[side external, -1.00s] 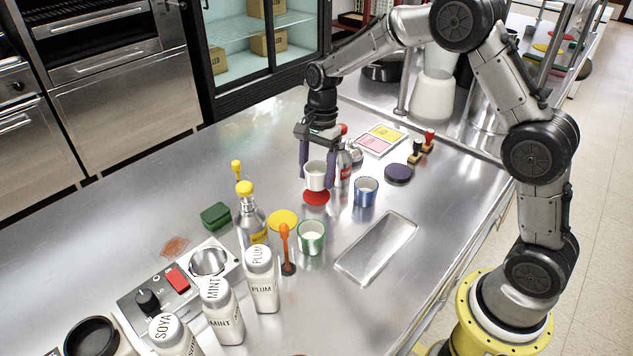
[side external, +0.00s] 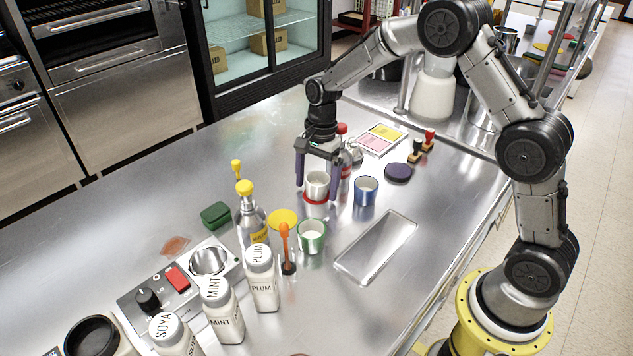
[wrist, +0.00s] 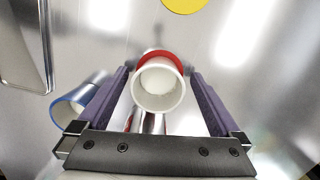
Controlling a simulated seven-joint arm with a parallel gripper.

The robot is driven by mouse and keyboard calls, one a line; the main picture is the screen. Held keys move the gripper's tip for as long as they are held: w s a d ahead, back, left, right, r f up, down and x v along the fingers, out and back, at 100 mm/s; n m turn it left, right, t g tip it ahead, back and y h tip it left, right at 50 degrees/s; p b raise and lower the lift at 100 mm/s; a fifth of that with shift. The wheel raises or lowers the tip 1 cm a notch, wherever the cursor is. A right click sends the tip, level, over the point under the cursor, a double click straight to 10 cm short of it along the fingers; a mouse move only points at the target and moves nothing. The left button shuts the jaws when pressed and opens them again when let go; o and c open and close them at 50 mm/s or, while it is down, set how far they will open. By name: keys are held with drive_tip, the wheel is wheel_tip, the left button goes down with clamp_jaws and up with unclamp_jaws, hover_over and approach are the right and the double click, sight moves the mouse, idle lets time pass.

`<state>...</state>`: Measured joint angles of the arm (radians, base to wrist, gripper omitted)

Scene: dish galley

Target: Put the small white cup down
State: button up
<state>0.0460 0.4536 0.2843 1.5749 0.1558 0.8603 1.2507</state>
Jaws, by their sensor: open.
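The small white cup (side external: 317,184) stands upright on the red disc (side external: 316,199) on the steel counter. In the wrist view the cup (wrist: 158,86) shows its open, empty mouth, with the red disc (wrist: 160,55) showing past its far rim. My gripper (side external: 317,192) is around the cup with its purple fingers spread. In the wrist view the fingers stand apart on both sides, with gaps between them and the cup. The cup's underside is hidden.
A blue cup (side external: 366,191) stands close on the right, and a red-capped bottle (side external: 344,165) just behind.

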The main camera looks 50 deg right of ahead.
drive_tip(key=shift+r, duration=0.1)
drive_tip(key=s+r+n+t, duration=0.1)
drive_tip(key=s+r+n, duration=0.3)
drive_tip(key=r, duration=1.3)
drive_tip(key=s+r+n+t+h, duration=0.1)
drive_tip(key=s+n+t, duration=0.3)
drive_tip(key=s+n, duration=0.8)
drive_tip(key=s, duration=1.3)
drive_tip(key=shift+d+t, duration=0.25)
drive_tip(key=shift+t, duration=0.15)
